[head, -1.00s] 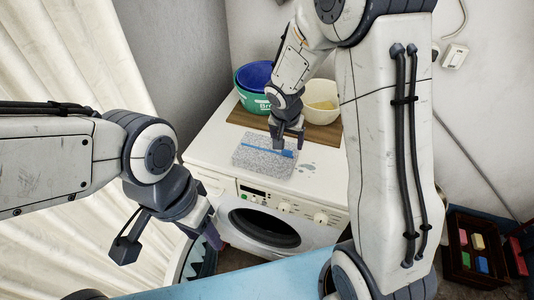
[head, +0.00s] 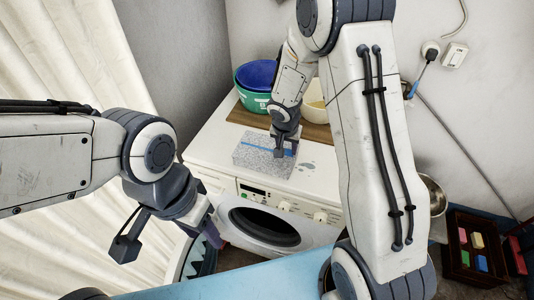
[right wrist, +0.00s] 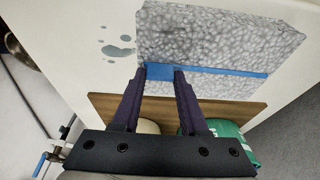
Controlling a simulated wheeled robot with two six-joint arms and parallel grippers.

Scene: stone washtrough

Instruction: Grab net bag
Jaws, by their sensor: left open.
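The net bag (head: 262,160) is a flat, grey-white speckled rectangle with a blue strip across it. It lies on the white washing machine's top. In the right wrist view the bag (right wrist: 215,40) fills the upper right, and the blue strip ends in a wider blue tab (right wrist: 160,72). My right gripper (head: 286,152) is down at the bag's right part. Its fingers (right wrist: 161,75) stand apart with the blue tab between their tips; contact cannot be told. My left gripper (head: 168,243) is open and empty at the lower left, away from the bag.
Behind the bag on a brown board (head: 243,117) stand a green tub with a blue bowl (head: 254,76) and a cream bowl (head: 315,108). The washing machine (head: 300,205) has an open-looking round door at its front. A dark crate (head: 455,255) stands lower right.

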